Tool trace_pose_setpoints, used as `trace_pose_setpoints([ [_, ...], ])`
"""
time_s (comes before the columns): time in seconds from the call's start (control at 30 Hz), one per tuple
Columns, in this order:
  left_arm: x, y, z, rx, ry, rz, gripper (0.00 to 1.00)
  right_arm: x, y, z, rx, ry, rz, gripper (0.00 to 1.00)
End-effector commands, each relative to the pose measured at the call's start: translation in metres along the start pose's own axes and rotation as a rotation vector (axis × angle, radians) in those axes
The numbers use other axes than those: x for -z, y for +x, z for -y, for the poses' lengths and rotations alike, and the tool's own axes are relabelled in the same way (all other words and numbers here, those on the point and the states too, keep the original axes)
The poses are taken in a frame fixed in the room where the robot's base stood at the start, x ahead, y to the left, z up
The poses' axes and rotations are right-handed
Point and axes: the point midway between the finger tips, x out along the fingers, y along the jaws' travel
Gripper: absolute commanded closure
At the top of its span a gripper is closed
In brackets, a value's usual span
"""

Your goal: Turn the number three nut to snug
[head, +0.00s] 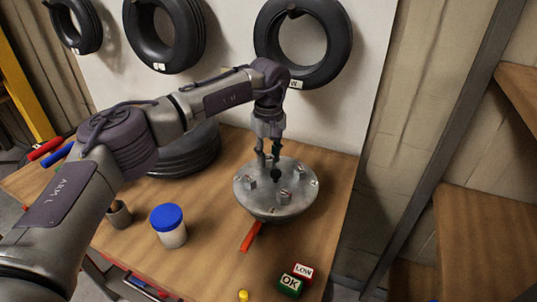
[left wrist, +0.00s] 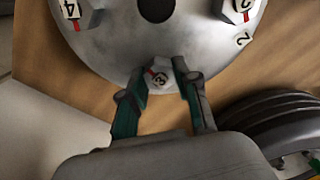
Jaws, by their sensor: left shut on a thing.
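A grey metal hub disc (head: 265,206) with several nuts and a dark centre hole sits on the wooden table. My left gripper (head: 267,160) points down at the disc's far side. In the left wrist view, my left gripper (left wrist: 162,88) has its two fingers shut on the number three nut (left wrist: 159,79), one at each side. A "3" label and a red mark show on this nut. The number four nut (left wrist: 72,10) and the number two nut (left wrist: 240,8) also carry red marks. In the head view I cannot make out the number three nut. My right gripper is not in view.
A blue-lidded jar (head: 168,225) and a grey cup (head: 118,214) stand left of the disc. A red handle (head: 250,237) sticks out in front. A green OK block (head: 290,285) and red LOW block (head: 303,271) lie near the front. A tyre (head: 185,154) lies behind.

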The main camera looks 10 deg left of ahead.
Motion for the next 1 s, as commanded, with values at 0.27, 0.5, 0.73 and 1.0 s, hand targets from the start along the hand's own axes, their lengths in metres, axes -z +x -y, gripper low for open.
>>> trace_pose_setpoints([
  [0.27,0.001,-0.002,0.0,-0.003,0.003,-0.002,1.0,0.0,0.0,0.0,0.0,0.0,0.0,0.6],
  [0.5,0.001,-0.001,0.0,-0.002,0.002,-0.002,0.44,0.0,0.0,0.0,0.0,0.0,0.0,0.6],
  [0.73,0.0,-0.001,0.0,-0.001,0.002,-0.001,0.44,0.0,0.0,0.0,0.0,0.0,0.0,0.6],
  [1.0,0.0,-0.023,-0.001,-0.004,0.002,-0.002,0.44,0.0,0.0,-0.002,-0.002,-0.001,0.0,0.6],
])
